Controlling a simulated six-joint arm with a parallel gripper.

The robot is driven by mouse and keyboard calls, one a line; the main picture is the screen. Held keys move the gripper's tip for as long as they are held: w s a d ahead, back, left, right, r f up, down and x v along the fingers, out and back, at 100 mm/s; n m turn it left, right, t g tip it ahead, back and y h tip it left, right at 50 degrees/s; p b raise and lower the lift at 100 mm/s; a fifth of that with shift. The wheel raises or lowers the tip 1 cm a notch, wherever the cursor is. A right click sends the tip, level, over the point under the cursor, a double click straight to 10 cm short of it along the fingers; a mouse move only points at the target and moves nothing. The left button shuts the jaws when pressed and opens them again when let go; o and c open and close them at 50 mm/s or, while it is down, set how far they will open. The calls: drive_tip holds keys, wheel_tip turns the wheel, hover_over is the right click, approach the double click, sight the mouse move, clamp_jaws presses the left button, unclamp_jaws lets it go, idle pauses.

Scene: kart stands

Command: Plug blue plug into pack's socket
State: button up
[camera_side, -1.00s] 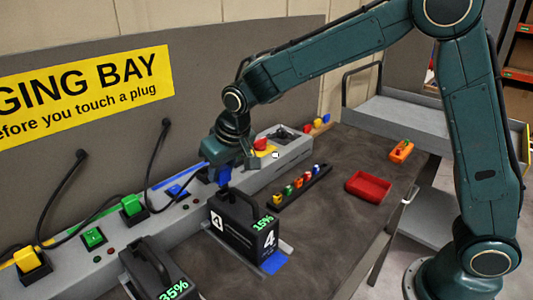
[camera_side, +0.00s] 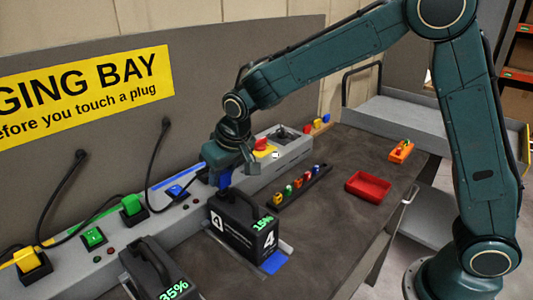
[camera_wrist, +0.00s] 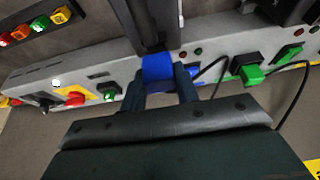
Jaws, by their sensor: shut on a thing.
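My gripper (camera_side: 228,168) is shut on the blue plug (camera_side: 224,179), just above the back end of the black pack marked 4 (camera_side: 230,232). In the wrist view the blue plug (camera_wrist: 158,68) sits between both fingers of my gripper (camera_wrist: 159,88), against the dark pack (camera_wrist: 146,22). The pack stands upright, has a handle on top and a display reading 15%. Its socket is hidden, and I cannot tell whether the plug touches it or is inside it.
A grey charger strip (camera_side: 118,240) runs behind the pack, with a blue outlet (camera_side: 176,192) and green and yellow plugs. Another pack, reading 35% (camera_side: 150,268), stands at front left.

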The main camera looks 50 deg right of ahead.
drive_tip(key=shift+f, duration=0.7)
drive_tip(key=o, duration=1.1)
drive_tip(key=shift+s+r, duration=0.1)
drive_tip(key=shift+r, duration=0.05)
drive_tip(key=v, duration=1.3)
drive_tip(key=shift+s+r, duration=0.15)
drive_tip(key=shift+r, duration=0.05)
drive_tip(key=shift+t, duration=0.6)
drive_tip(key=s+d, duration=0.4)
drive_tip(key=s, duration=0.4)
drive_tip(key=s+d, duration=0.4)
drive_tip(key=s, duration=0.5)
drive_tip(key=s+d, duration=0.5)
drive_tip(key=s, duration=0.4)
drive_tip(key=shift+f, duration=0.3)
